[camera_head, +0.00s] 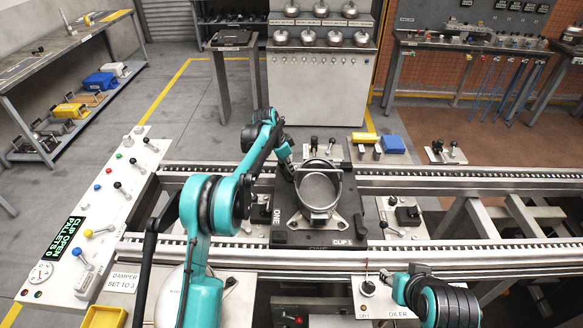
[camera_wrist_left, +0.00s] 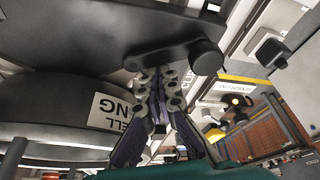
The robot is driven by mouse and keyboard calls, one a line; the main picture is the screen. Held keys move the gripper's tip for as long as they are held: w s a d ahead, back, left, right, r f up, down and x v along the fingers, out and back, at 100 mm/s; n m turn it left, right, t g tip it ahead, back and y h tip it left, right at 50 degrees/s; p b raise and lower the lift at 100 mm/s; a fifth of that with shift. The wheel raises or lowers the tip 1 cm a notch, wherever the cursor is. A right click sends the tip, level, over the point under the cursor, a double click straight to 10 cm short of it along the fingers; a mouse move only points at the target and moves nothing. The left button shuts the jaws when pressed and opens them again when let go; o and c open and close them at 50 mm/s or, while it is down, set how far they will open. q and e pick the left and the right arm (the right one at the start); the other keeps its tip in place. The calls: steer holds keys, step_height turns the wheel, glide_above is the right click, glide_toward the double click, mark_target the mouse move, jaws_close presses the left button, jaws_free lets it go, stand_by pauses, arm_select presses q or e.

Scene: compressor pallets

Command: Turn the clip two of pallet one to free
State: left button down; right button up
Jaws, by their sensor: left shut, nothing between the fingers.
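Pallet one (camera_head: 292,237) is a dark plate on the rail conveyor, marked ONE on its left side and CLIP 1 at its front edge. A round metal shell housing (camera_head: 321,188) sits on it. My left gripper (camera_head: 288,172) is over the back left part of the pallet, shut and empty. In the left wrist view its closed fingers (camera_wrist_left: 155,98) are close to a dark lever (camera_wrist_left: 175,56) with a rounded end, which looks like a clip. I cannot tell if they touch. In the head view the gripper hides that corner.
A control panel (camera_head: 112,185) with a green display reading CLIP OPEN stands at the left. Yellow (camera_head: 365,138) and blue (camera_head: 393,144) blocks lie behind the rails. Small black-handled fixtures (camera_head: 408,215) flank the pallet. My right arm is at the lower right.

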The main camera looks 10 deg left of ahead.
arm_select(q)
steer(key=shift+s+a+r+m+g+p, duration=0.1)
steer(key=shift+s+a+m+g+p, duration=0.25)
steer(key=shift+m+p, duration=0.5)
steer(key=shift+s+a+m+g+h, duration=0.25)
steer(key=shift+a+m+h, duration=0.1)
steer(key=shift+m, duration=0.7)
steer(key=shift+s+a+p, duration=0.1)
steer(key=shift+p, duration=0.3)
steer(key=shift+a, duration=0.1)
